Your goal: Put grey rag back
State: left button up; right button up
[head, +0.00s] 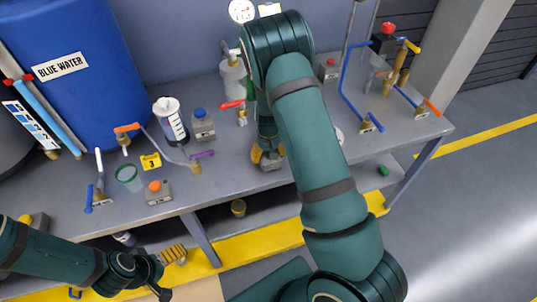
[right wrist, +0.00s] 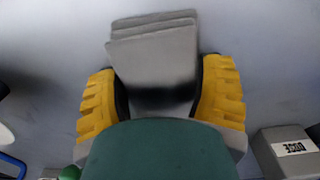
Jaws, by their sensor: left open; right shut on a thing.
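The grey rag (right wrist: 155,55) is a folded, flat grey stack in the right wrist view. It sits between the two yellow fingers of my right gripper (right wrist: 160,95), which is shut on it. In the head view my right gripper (head: 267,156) points down over the front of the grey bench, and a bit of the rag (head: 271,167) shows beneath it. I cannot tell whether the rag touches the bench top. My left gripper (head: 172,262) is open and low, in front of the bench's left part, apart from the rag.
In the right wrist view a grey labelled block (right wrist: 290,150) stands right of my gripper. A yellow floor stripe (head: 235,245) runs in front.

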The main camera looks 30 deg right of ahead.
aim_at(253, 185)
jog(key=o, duration=1.2)
notch_tip(253, 185, up, 12)
jog(key=p, duration=0.2)
jog(key=shift+n+t+y, duration=0.3)
jog(key=shift+y, duration=0.3)
jog(key=s+a+f, duration=0.2)
jog(key=a+f, duration=0.1)
jog(key=s+a+f, duration=0.3)
jog(key=a+f, duration=0.1)
jog(key=s+a+f, duration=0.2)
jog(key=a+f, duration=0.1)
jog(key=f, duration=0.1)
jog(key=shift+s+a+f, duration=0.25)
jog(key=shift+s, duration=0.05)
jog(key=s+a+f+t+y, duration=0.1)
jog(key=s+a+y, duration=0.1)
jog(key=s+a, duration=0.5)
jog(key=a, duration=0.4)
jog(key=shift+s+f+t+y, duration=0.2)
jog(key=shift+s+t+y, duration=0.1)
jog(key=shift+s, duration=0.1)
jog(key=shift+a+f, duration=0.1)
